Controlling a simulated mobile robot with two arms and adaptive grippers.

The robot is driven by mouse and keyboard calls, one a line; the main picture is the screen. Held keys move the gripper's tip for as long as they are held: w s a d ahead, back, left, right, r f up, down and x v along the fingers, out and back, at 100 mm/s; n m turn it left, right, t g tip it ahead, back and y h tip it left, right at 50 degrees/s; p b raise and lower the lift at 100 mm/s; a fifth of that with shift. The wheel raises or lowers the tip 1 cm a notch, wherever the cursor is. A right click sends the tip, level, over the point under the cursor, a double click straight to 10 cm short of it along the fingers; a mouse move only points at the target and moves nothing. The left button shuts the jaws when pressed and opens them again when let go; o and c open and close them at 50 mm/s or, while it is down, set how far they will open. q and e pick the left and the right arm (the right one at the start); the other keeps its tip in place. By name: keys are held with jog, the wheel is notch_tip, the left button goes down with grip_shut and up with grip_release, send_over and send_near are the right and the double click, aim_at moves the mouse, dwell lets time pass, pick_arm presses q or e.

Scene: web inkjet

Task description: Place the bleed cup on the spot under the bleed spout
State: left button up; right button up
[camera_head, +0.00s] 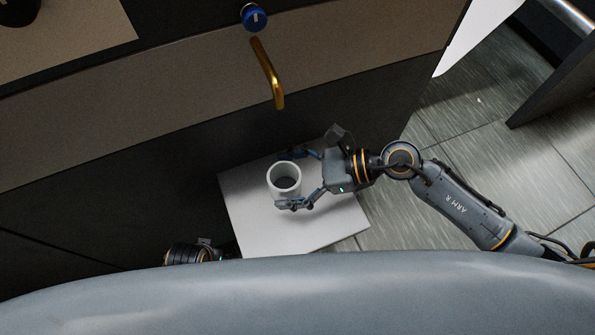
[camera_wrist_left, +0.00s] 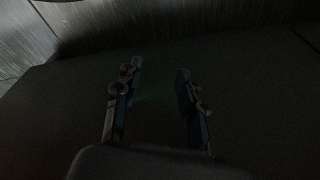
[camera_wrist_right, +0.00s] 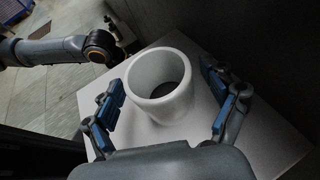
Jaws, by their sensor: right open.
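The bleed cup (camera_head: 284,179) is a white, round, open-topped cup. It appears upright on a pale grey square platform (camera_head: 325,232). The bleed spout (camera_head: 266,75) is a bent brass pipe on the machine front, with its end above the platform in the head view. My right gripper (camera_head: 298,178) is open, with one finger on each side of the cup. In the right wrist view the cup (camera_wrist_right: 160,85) stands between the blue-padded fingers, with a gap at the right finger. My left gripper (camera_wrist_left: 159,75) is open and empty in the dark left wrist view.
A blue knob (camera_head: 254,17) sits above the spout. The dark machine front (camera_head: 120,190) rises close behind the platform. Tiled floor (camera_head: 480,165) is clear to the right, with a dark panel (camera_head: 555,85) at the upper right.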

jog(key=shift+r, duration=0.1)
jog(key=shift+v, duration=0.95)
pick_arm(q)
jog(key=shift+w+r, duration=0.25)
jog(key=shift+r, duration=0.5)
pick_arm(e)
jog(key=v, duration=1)
pick_arm(q)
jog(key=shift+s, duration=0.1)
pick_arm(e)
jog(key=shift+r, duration=0.15)
